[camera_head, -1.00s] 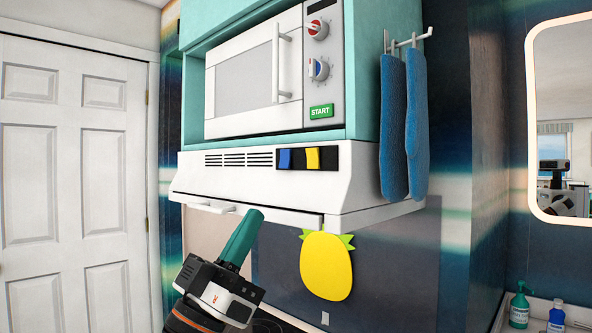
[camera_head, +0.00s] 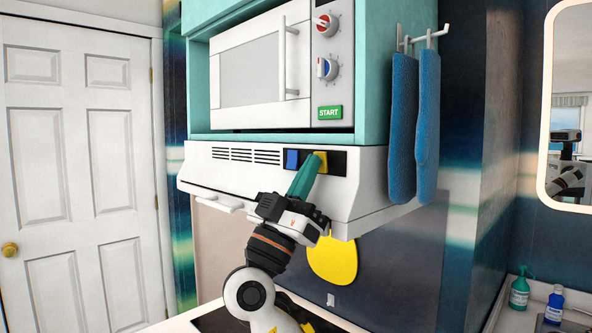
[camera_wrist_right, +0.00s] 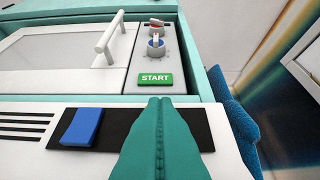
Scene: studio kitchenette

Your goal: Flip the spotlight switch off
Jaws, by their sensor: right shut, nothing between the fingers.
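A white range hood (camera_head: 215,170) carries a black panel with a blue rocker switch (camera_head: 292,159) and a yellow rocker switch (camera_head: 322,162). I see no label telling which one is the spotlight switch. My right gripper (camera_head: 315,160) has its teal fingers shut and empty, with the tips at the yellow switch, partly covering its left side. I cannot tell whether they touch it. In the right wrist view the shut fingers (camera_wrist_right: 160,103) hide the yellow switch, while the blue switch (camera_wrist_right: 82,127) shows clear to their left. My left gripper is not in view.
A white microwave (camera_head: 262,68) with knobs and a green START button sits above the hood. Blue towels (camera_head: 427,110) hang from a rack at right. Bottles (camera_head: 520,288) stand at lower right.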

